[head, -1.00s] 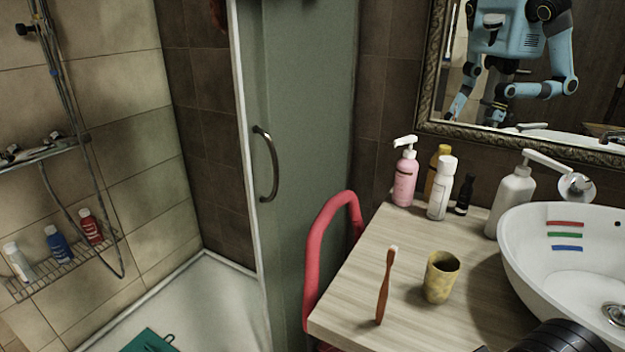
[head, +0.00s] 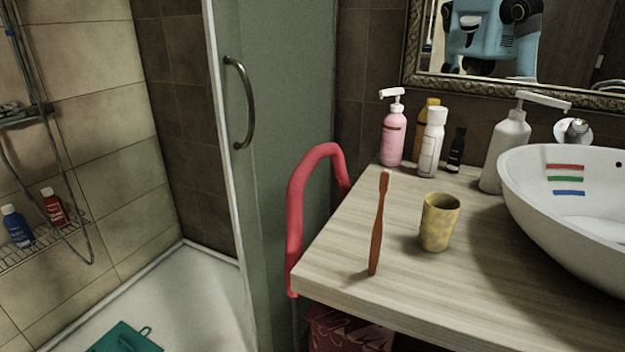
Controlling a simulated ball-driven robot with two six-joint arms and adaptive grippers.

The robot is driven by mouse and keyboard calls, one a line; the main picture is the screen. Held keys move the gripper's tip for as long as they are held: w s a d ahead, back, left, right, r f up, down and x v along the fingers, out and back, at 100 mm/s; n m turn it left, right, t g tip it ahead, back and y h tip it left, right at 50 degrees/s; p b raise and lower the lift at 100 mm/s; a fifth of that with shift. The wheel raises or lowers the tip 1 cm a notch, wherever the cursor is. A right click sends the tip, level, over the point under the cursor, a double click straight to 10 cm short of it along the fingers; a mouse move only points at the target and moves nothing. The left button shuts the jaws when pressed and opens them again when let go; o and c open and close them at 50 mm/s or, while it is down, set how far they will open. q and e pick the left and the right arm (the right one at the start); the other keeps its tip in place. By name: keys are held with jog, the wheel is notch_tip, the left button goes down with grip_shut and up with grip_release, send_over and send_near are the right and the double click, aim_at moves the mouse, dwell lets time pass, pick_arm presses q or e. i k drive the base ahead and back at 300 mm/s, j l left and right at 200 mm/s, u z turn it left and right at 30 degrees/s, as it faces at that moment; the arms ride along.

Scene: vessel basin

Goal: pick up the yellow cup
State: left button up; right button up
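The yellow cup (head: 439,222) stands upright on the wooden counter (head: 470,290), with its open rim facing up. It is mottled yellow and looks empty from here. The white basin (head: 580,225) is to the right of the cup. Neither of my grippers shows in the head view now.
A pink pump bottle (head: 393,138), a white bottle (head: 431,145), a small dark bottle (head: 456,152) and a white dispenser (head: 507,150) stand behind the cup. A red rail (head: 297,220) curves beside the counter's left edge. The counter's front is clear.

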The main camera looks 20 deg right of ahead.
aim_at(440, 210)
jog(key=z, duration=2.6)
jog(key=k+j, duration=0.35)
jog(key=k, duration=0.1)
